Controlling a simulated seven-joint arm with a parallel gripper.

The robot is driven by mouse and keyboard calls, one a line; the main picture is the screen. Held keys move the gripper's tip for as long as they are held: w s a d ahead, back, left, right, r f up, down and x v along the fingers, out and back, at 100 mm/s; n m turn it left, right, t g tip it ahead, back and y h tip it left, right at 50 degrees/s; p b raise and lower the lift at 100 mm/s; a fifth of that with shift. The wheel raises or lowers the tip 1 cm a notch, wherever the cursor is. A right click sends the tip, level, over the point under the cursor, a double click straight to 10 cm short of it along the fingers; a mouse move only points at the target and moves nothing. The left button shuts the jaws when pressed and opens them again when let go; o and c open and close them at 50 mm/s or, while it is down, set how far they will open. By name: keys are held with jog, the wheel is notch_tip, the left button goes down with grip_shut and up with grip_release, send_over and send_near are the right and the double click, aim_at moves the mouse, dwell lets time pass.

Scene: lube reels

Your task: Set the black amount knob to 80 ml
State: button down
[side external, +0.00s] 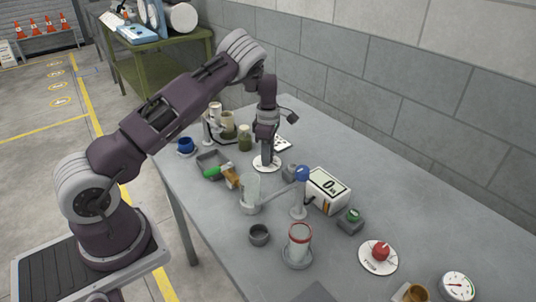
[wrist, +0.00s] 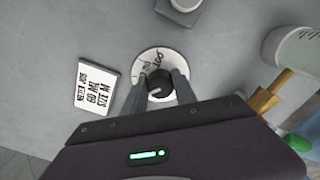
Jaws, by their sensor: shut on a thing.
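The black amount knob (wrist: 159,82) stands on a round white dial plate (wrist: 158,58) in the wrist view. My gripper (wrist: 160,92) is shut on the knob, with one finger on each side. Dark marks show on the far part of the dial, too small to read surely; the near part is hidden by the fingers. In the side view the white dial plate (side external: 261,167) lies on the table under my gripper (side external: 267,160), which hides the knob. A white card (wrist: 97,87) beside the dial has lettering that looks like "METER JOB", an amount in ML and "SIZE M".
A display box (side external: 328,187) showing 0 stands right of a post with a blue ball (side external: 302,173).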

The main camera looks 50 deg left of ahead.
jog(key=m, duration=1)
jog(key=shift+s+m, duration=0.1)
jog(key=shift+m, duration=2.1)
jog(key=c, duration=1)
grip_release()
jog(key=shift+r, duration=0.1)
notch_tip(320, 180, up, 7)
